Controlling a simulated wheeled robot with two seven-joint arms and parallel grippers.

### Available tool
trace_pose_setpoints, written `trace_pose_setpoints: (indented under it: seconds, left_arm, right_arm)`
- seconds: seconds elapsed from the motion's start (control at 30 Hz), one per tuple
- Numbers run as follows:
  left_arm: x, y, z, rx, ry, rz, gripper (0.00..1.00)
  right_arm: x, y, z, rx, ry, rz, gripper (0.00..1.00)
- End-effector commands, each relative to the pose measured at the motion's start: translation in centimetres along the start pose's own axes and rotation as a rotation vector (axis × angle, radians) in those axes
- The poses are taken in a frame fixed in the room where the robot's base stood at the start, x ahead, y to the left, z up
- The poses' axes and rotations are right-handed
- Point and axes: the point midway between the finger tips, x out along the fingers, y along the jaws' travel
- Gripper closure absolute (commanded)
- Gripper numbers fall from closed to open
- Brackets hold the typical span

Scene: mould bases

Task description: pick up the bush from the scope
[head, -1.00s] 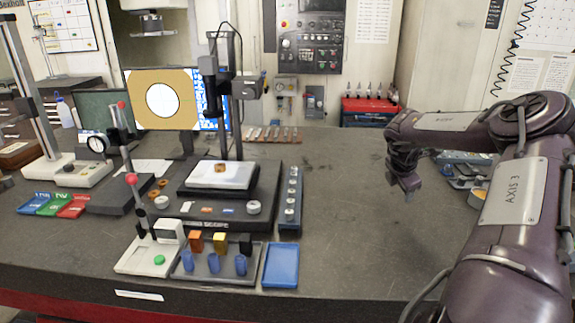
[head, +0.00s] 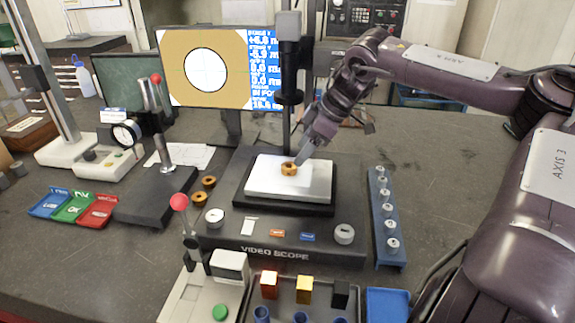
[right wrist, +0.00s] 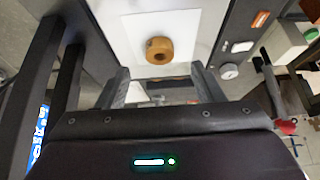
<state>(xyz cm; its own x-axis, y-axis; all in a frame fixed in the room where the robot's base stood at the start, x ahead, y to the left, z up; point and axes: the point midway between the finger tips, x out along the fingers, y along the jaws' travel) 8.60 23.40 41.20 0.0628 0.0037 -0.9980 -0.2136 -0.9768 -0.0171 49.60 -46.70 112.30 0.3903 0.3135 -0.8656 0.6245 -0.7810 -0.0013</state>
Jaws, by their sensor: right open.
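The bush (head: 289,169) is a small bronze ring lying on the white plate (head: 262,183) of the video scope (head: 285,252). In the right wrist view the bush (right wrist: 159,50) sits on the white plate, just beyond the fingers and between their lines. My right gripper (head: 303,157) is beside the bush on its right in the head view; it is open and empty, with its two fingers apart in the right wrist view (right wrist: 158,80). I cannot tell whether a fingertip touches the plate. My left gripper is not in view.
The scope's dark column (head: 288,85) stands close behind the plate. A monitor (head: 206,70) shows a ring outline. Two more bronze rings (head: 205,189) lie left of the scope. A blue rack (head: 385,215) of gauges stands to the right. Coloured trays (head: 73,206) lie at left.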

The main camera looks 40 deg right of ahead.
Motion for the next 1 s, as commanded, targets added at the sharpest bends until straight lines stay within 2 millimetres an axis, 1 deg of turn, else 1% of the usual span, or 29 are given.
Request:
trace_pose_setpoints:
  seconds: [0.07,0.17,0.2,0.3,0.4,0.43,0.53,0.67,0.7,0.83,1.0]
  left_arm:
    - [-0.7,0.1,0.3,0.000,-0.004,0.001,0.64]
    - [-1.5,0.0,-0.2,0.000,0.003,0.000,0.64]
    - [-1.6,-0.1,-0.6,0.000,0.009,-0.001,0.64]
    - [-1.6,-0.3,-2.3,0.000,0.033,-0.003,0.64]
    - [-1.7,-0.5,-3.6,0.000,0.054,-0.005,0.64]
    - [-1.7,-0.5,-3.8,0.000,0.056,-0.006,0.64]
    - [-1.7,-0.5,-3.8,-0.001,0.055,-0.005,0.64]
    - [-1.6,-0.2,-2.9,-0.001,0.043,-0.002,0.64]
    - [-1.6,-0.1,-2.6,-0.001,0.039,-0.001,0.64]
    - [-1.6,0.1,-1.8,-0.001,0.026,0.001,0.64]
    - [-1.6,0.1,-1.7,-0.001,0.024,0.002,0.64]
  right_arm:
    - [0.8,-0.1,0.1,0.000,-0.002,-0.003,0.39]
    - [2.4,-0.3,0.2,0.002,-0.004,-0.005,0.39]
    - [3.0,-0.3,0.3,0.001,-0.004,-0.003,0.39]
    - [4.1,-0.2,0.3,0.000,-0.004,0.000,0.39]
    - [4.7,-0.2,0.3,0.000,-0.003,0.000,0.39]
    - [4.8,-0.2,0.3,0.000,-0.002,0.000,0.39]
    - [5.0,-0.2,0.3,-0.001,0.000,0.002,0.39]
    - [4.9,-0.2,0.3,-0.001,0.000,0.002,0.39]
    - [4.9,-0.2,0.3,-0.001,0.000,0.002,0.42]
    - [4.9,-0.2,0.3,-0.001,0.000,0.002,0.58]
    - [4.9,-0.2,0.3,-0.001,0.000,0.002,0.81]
